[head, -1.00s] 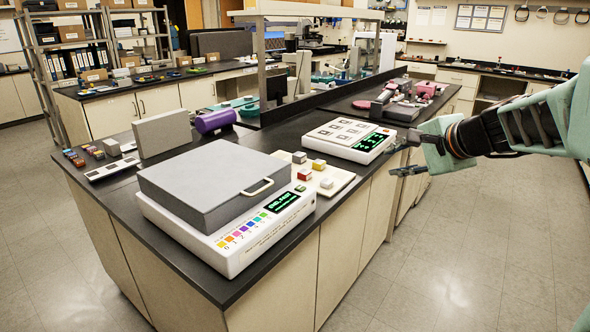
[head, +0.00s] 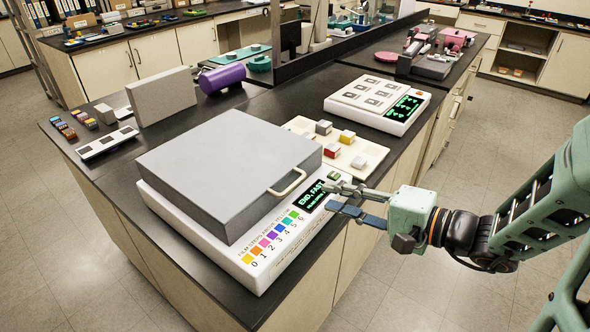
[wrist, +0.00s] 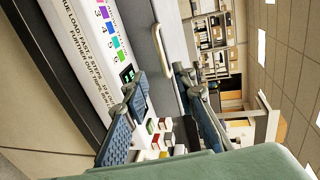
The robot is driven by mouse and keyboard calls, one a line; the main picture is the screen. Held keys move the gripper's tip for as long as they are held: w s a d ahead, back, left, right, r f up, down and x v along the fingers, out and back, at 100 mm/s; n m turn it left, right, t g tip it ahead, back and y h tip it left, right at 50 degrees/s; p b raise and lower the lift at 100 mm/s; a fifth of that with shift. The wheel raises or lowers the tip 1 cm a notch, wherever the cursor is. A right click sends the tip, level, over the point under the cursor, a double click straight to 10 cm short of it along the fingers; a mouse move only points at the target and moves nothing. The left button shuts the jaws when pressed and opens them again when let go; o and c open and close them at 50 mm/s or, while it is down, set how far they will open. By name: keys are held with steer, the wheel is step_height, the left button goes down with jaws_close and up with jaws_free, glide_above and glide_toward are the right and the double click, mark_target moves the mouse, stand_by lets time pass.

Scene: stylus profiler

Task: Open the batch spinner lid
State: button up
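The batch spinner is a white box (head: 262,268) with a large grey lid (head: 225,165), which lies flat and closed on top. A cream handle (head: 287,181) sticks out from the lid's right side. In the head view my gripper (head: 332,198) is at the right of the spinner, near its green display (head: 311,196), apart from the handle. In the wrist view the gripper (wrist: 158,108) has its two fingers spread with nothing between the tips. The handle (wrist: 160,50) shows there ahead of the fingers, in front of the lid's edge.
A cream tray (head: 372,150) with several small coloured blocks sits behind the spinner. A white device (head: 376,105) with a green display stands farther back. A grey panel (head: 161,96) and a purple cylinder (head: 222,78) stand at the back left. The floor at right is clear.

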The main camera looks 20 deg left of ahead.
mark_target(296, 185)
steer(key=p+x, duration=0.1)
steer(key=x, duration=1)
steer(key=shift+s+r, duration=0.15)
steer(key=shift+r, duration=0.05)
jaws_close()
